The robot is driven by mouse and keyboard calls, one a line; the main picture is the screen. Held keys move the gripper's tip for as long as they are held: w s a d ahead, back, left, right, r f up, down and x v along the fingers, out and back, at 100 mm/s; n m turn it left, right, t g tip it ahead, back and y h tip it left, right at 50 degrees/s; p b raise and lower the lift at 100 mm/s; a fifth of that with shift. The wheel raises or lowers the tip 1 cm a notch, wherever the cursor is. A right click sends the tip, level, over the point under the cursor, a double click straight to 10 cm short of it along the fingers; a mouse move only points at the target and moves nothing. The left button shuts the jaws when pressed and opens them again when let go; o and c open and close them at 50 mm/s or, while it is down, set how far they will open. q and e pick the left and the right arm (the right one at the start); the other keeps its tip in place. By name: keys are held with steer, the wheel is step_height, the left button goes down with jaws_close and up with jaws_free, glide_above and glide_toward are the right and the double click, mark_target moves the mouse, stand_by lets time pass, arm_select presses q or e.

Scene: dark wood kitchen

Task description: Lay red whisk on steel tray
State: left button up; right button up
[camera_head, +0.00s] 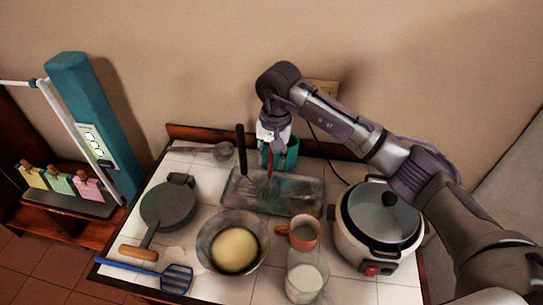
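The steel tray (307,193) lies near the back of the white tiled table, grey and rectangular. My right gripper (271,146) points down over the back of the tray, its fingers small and partly blending with a teal cup (291,154) behind. The red whisk (270,173) shows as a thin red handle directly below the fingers, roughly upright; the gripper appears shut on it. Its lower end hangs at the tray, and I cannot tell whether it touches. My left gripper is not in view.
A black-handled utensil (242,151) leans on the tray's left part. A bowl (257,267), an orange mug (304,232), a glass (303,281) and a rice cooker (345,240) stand in front and right. A dark pan (169,207) and blue spatula (177,277) lie left.

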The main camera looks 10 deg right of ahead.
steer(key=r+b, duration=0.1)
steer(key=r, duration=0.2)
steer(key=r+b, duration=0.2)
steer(key=r, duration=0.2)
steer(key=r+b, duration=0.1)
steer(key=r, duration=0.2)
steer(key=shift+s+d+r+b, duration=0.15)
steer(key=shift+d+r+b, duration=0.15)
steer(key=shift+r+b, duration=0.1)
steer(key=shift+r, duration=0.65)
steer(key=shift+r, duration=0.1)
